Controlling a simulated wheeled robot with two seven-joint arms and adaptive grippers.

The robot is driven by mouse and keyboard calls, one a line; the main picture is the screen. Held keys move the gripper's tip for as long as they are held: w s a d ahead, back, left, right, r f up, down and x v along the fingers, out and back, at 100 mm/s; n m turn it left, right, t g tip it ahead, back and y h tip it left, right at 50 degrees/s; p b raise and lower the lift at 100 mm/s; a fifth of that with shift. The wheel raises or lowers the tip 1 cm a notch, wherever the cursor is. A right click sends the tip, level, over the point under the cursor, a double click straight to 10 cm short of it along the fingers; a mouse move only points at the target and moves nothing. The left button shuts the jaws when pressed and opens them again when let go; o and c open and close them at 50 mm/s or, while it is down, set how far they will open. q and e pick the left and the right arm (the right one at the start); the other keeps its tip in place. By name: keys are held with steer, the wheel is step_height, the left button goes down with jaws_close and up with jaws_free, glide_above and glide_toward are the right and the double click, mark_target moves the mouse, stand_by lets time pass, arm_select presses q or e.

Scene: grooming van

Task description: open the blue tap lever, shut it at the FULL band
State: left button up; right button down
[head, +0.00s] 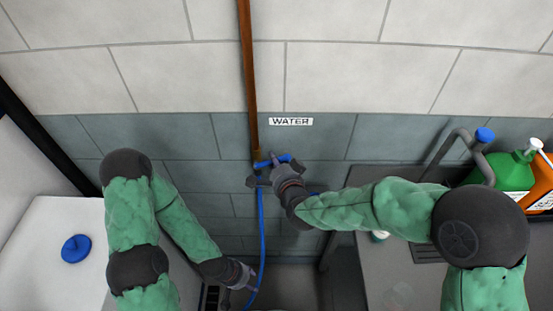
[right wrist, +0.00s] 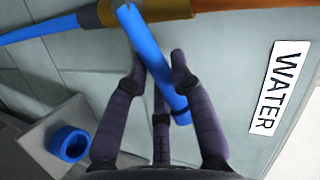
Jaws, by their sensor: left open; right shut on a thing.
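The blue tap lever (head: 283,159) sits at the foot of the copper pipe, pointing right, across the pipe's line. My right gripper (head: 275,172) is at the lever. In the right wrist view the lever (right wrist: 150,60) runs between the fingers of my right gripper (right wrist: 160,68), which is shut on it. A blue hose (head: 262,225) hangs from the tap; its lower end is out of view. My left gripper (head: 246,284) is open, low beside the hose. I see no FULL band in either view.
A WATER label (head: 291,121) is on the wall right of the pipe (head: 247,70). A white surface with a blue round cap (head: 76,248) is at left. A grey counter (head: 365,285) at right holds a green bottle (head: 502,171) and an orange bottle (head: 542,185).

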steer(key=c, duration=1)
jaws_free()
steer(key=shift+s, duration=0.1)
steer(key=v, duration=1.1)
steer(key=shift+s+d+r, duration=0.1)
steer(key=shift+s, duration=0.3)
